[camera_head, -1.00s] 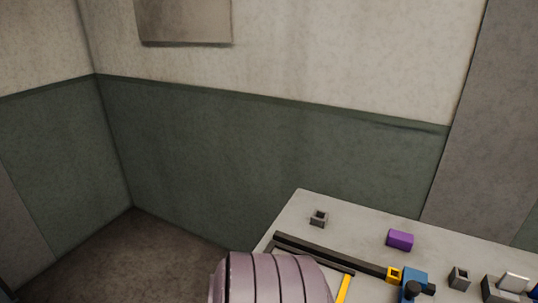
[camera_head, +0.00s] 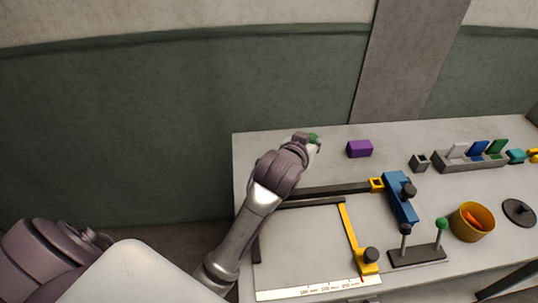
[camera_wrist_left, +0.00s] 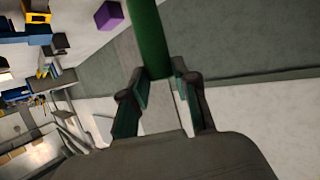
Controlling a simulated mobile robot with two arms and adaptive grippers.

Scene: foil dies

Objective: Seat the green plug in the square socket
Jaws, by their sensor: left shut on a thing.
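My left gripper (camera_head: 309,144) is over the far left part of the table, left of the purple block. It is shut on the green plug (camera_head: 313,137), of which only a small part shows in the head view. In the left wrist view the green plug (camera_wrist_left: 150,40) sticks out from between the fingers (camera_wrist_left: 160,88) and runs past the top edge, so its far end is hidden. A small grey block with a square opening (camera_head: 420,163) stands right of the purple block. The other small grey square socket at the far left is now hidden behind my gripper and arm. My right gripper is out of view.
The purple block (camera_head: 359,149) lies near the back edge. A blue and yellow fixture (camera_head: 402,199) on a dark rail, a stand with two posts (camera_head: 418,256), an orange cup (camera_head: 472,222) and a grey rack (camera_head: 470,162) fill the middle and right.

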